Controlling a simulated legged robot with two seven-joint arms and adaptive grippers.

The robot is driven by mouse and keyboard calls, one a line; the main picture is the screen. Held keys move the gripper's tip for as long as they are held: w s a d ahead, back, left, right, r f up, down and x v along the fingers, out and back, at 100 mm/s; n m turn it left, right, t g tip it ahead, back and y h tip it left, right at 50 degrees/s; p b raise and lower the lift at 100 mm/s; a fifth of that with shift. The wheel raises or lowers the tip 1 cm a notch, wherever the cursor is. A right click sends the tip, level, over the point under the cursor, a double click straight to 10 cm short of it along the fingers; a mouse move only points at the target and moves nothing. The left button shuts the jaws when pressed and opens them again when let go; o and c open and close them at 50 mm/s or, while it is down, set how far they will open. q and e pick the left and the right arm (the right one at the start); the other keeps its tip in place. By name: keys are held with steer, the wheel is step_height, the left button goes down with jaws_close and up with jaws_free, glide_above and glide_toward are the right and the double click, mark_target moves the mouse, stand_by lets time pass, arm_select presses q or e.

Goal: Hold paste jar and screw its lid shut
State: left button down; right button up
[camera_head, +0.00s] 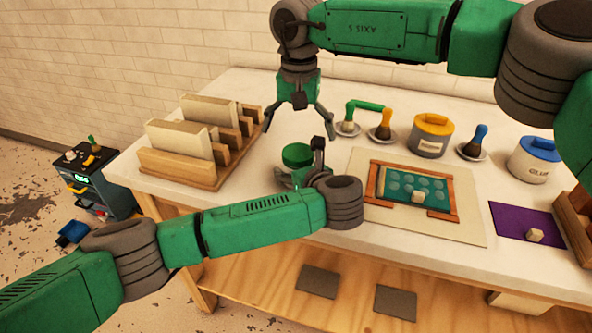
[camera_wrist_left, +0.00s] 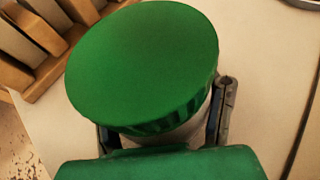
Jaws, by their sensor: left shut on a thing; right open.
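The paste jar, mostly hidden behind my left gripper in the head view, has a round green lid (camera_head: 297,155). In the left wrist view the green lid (camera_wrist_left: 143,62) sits on top of the pale jar body (camera_wrist_left: 185,132), and looks slightly tilted. I cannot tell whether it is screwed tight. My left gripper (camera_wrist_left: 165,135) is shut around the jar body below the lid. My right gripper (camera_head: 299,122) is open and empty. It points down above the table, behind the jar in the head view.
A wooden rack (camera_head: 180,175) with pale boards stands left. A yellow-lidded pot (camera_head: 432,138), a blue-lidded glue pot (camera_head: 534,162) and brushes on small dishes (camera_head: 472,150) stand behind. A framed teal panel (camera_head: 412,190) lies on a mat right of the jar. A purple mat (camera_head: 520,218) lies farther right.

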step_height(320, 180, up, 12)
steer(key=shift+f, duration=0.25)
steer(key=shift+w, duration=0.1)
arm_select(q)
steer(key=shift+c, duration=1.9)
jaws_free()
steer(key=shift+s, duration=0.15)
steer(key=v, duration=1)
steer(key=shift+s+d+f, duration=0.15)
steer(key=shift+s+d, duration=0.05)
steer(key=shift+d, duration=0.2)
steer(key=shift+s+d+r, duration=0.15)
steer(key=shift+s+r, duration=0.05)
steer(key=shift+s, duration=0.15)
steer(key=shift+s+r, duration=0.15)
steer(key=shift+r, duration=0.05)
